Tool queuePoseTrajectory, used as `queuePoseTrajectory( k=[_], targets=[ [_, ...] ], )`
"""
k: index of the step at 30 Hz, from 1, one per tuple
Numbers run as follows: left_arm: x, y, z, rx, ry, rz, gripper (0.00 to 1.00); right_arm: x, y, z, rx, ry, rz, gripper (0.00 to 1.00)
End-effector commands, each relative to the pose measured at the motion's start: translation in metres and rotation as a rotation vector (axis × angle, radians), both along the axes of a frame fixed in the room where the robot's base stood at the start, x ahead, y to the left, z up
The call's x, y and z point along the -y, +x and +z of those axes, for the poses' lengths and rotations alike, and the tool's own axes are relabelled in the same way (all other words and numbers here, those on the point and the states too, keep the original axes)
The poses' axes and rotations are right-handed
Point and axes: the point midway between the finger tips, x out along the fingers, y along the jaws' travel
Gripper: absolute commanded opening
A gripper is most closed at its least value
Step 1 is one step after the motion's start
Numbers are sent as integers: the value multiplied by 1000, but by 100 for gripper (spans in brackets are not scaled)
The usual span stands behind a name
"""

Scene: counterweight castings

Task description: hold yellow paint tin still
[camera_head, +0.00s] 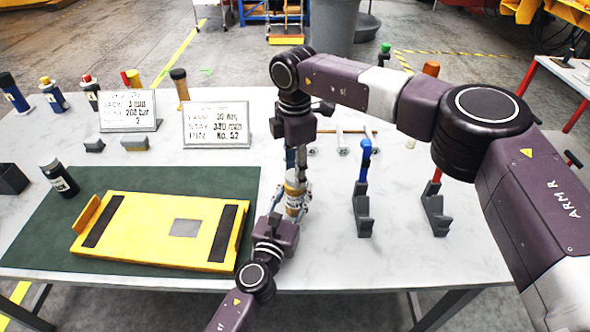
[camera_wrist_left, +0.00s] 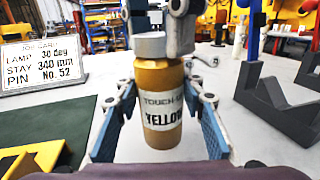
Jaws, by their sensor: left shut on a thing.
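The yellow paint tin (camera_head: 294,199) stands upright on the pale table, right of the green mat. In the left wrist view the tin (camera_wrist_left: 163,85) has a white cap (camera_wrist_left: 149,45) and a label reading "TOUCH-UP YELLOW". My left gripper (camera_head: 293,203) comes from the front and is shut on the tin's body, one finger on each side; it also shows in the left wrist view (camera_wrist_left: 165,112). My right gripper (camera_head: 296,168) points down from above at the cap, its fingers apart around it (camera_wrist_left: 158,38). Whether they press on the cap is unclear.
A yellow panel (camera_head: 150,212) lies on the green mat (camera_head: 50,235), with a dark bottle (camera_head: 60,178) beside it. Two signs (camera_head: 216,125) (camera_head: 128,111) and several bottles stand behind. Dark V-shaped holders (camera_head: 362,212) (camera_head: 435,213) stand right of the tin.

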Motion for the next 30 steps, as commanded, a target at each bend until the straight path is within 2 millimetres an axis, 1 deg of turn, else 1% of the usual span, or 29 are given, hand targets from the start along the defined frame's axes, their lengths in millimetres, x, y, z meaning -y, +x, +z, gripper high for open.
queuePoseTrajectory(
  k=[1,6,8,11,14,30],
  targets=[
    [0,0,1,3,-1,-1,0,0,0,0,0,0,0,22],
    [0,0,1,3,-1,-1,0,0,0,0,1,0,0,5],
    [0,0,1,3,-1,-1,0,0,0,0,1,0,5,5],
    [0,0,1,3,-1,-1,0,0,0,0,1,0,62,5],
    [0,0,2,3,-1,-1,0,0,0,0,0,-1,199,5],
    [0,0,1,2,-1,-1,0,0,1,1,1,3,1198,5]
  ],
)
